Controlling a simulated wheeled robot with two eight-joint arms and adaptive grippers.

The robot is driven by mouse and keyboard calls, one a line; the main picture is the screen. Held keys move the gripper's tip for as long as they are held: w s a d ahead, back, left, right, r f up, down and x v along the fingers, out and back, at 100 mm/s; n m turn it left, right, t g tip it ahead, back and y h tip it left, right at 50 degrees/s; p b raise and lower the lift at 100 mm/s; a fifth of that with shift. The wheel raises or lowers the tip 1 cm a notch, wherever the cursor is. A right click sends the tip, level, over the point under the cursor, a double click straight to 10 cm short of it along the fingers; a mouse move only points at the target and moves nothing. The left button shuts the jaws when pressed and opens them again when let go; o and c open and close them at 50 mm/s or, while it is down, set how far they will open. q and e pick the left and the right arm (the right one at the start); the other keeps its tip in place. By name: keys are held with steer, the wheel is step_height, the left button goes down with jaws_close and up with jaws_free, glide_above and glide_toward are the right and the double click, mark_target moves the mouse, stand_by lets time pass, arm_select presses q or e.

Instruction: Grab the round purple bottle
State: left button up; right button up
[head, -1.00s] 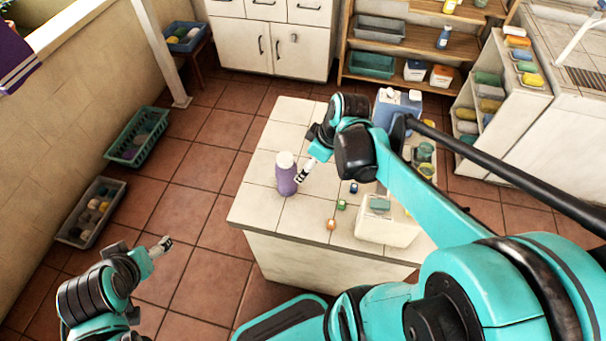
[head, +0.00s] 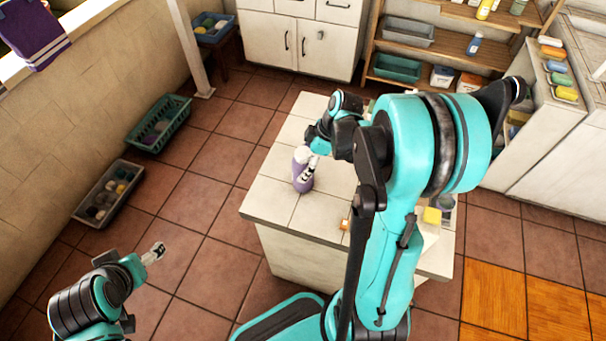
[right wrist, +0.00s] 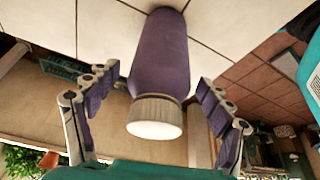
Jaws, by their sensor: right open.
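The round purple bottle (head: 304,178) with a white cap stands upright near the left edge of the white tiled counter (head: 269,198). In the right wrist view the bottle (right wrist: 160,55) lies between the fingers, its ribbed white cap (right wrist: 155,116) toward the camera. My right gripper (head: 311,164) is at the bottle's upper part in the head view. In the right wrist view my right gripper (right wrist: 155,90) is open, a finger on each side with gaps to the bottle. My left gripper (head: 154,254) is over the floor at lower left, away from the counter; its fingers are too small to judge.
An orange cube (head: 344,224) and a yellow item (head: 432,216) are on the counter, partly hidden by my right arm. A green basket (head: 158,124) and a grey crate (head: 109,193) stand by the left wall. Shelves (head: 445,48) stand at the back.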

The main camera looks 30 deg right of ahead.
steer(key=shift+w+a+f, duration=0.15)
steer(key=shift+f, duration=0.4)
steer(key=shift+r, duration=0.1)
steer(key=c, duration=1.6)
steer(key=shift+c, duration=0.2)
